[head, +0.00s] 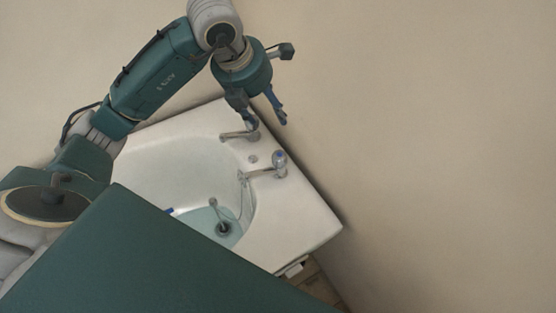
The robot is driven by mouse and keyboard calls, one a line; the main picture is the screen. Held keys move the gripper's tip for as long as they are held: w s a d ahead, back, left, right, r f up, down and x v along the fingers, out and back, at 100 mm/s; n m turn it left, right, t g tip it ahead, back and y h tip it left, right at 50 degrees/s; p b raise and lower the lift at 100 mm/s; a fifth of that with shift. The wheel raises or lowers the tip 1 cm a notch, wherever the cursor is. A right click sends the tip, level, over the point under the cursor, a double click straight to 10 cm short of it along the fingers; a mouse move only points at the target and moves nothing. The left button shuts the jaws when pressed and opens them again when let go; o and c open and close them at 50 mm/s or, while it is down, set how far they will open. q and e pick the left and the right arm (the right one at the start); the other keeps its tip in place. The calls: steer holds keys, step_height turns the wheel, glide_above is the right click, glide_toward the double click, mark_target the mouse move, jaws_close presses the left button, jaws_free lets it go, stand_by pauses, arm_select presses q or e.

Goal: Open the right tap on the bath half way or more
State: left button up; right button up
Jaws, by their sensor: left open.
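The white bath (300,225) shows at a slant, with two metal taps on its rim near the wall. The lower right tap (279,164) has a blue mark on its handle and a spout over the basin. I cannot tell how far its handle is turned. The other tap (240,134) is higher in the picture, partly hidden by my left gripper. My left gripper (265,118) is open and empty. Its fingers point down near the upper tap's handle, apart from the blue-marked tap. I cannot tell whether a finger touches the upper tap. My right gripper is not in view.
A drain (223,228) lies at the basin's bottom, with a thin clear or shiny shape between it and the lower tap. A small blue thing (168,211) shows at the basin's edge. The beige wall (430,130) stands close behind the taps. The rim's lower right is clear.

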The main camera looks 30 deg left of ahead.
arm_select(q)
step_height(320, 180, down, 6)
steer(key=b, duration=1)
glide_toward(279, 155)
steer(key=b+x, duration=0.1)
steer(key=x, duration=0.8)
steer(key=shift+f, duration=0.2)
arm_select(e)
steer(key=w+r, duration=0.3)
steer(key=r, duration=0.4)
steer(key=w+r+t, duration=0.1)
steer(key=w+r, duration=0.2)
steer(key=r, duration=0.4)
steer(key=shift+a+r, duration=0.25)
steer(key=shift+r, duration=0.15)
